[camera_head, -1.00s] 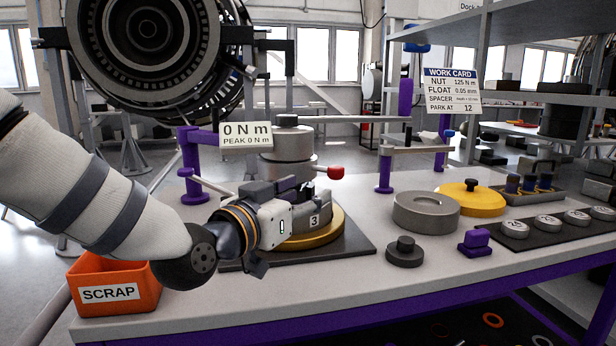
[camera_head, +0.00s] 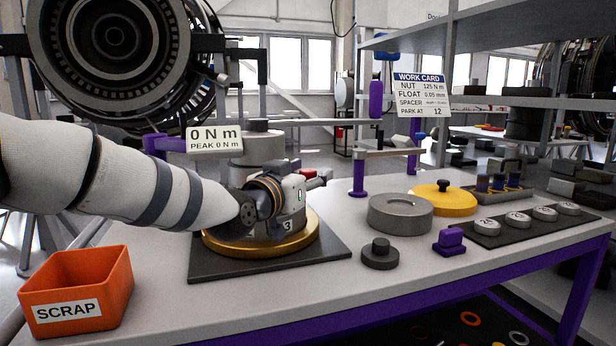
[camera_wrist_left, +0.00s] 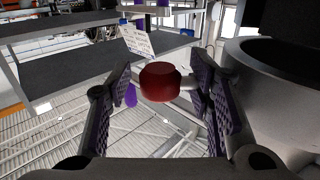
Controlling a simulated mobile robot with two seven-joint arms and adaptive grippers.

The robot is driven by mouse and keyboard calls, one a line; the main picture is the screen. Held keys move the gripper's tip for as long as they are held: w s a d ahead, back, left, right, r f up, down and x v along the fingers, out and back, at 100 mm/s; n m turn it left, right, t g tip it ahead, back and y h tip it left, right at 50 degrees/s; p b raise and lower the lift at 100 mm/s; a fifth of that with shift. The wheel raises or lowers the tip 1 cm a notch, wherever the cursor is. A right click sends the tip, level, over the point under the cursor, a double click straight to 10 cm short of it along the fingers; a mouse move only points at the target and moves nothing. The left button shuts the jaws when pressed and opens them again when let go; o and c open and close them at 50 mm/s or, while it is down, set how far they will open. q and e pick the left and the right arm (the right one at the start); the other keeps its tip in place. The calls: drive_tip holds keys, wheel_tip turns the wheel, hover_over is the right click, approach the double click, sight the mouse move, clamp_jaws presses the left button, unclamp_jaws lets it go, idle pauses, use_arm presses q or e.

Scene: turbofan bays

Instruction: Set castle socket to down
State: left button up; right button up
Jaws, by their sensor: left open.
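The likely castle socket is a grey cylinder (camera_head: 258,150) with a dark cap, standing above the gold ring (camera_head: 222,247) on a dark mat; I cannot be sure of its name. A red knob (camera_head: 309,173) shows beside it, partly hidden by my left gripper (camera_head: 312,179). In the left wrist view the red knob (camera_wrist_left: 160,82) sits between the two open, dark, ridged fingers of the left gripper (camera_wrist_left: 160,95). The grip is not closed on it. A large grey cylinder (camera_wrist_left: 265,95) stands close on the right there. My right gripper is not in view.
An orange scrap bin (camera_head: 110,290) stands at the front left. A torque display (camera_head: 214,140) reads 0 N m. A grey ring (camera_head: 400,214), a dark knobbed disc (camera_head: 380,256), a purple block (camera_head: 449,243) and a yellow disc (camera_head: 455,203) stand to the right.

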use_arm(q)
drive_tip(key=shift+c, duration=0.4)
clamp_jaws()
drive_tip(key=shift+s+f+b, duration=0.1)
drive_tip(key=shift+f+b, duration=0.2)
drive_tip(key=shift+f, duration=1.65)
drive_tip(key=shift+o, duration=0.2)
unclamp_jaws()
drive_tip(key=shift+o, duration=0.2)
drive_tip(key=shift+r, duration=0.1)
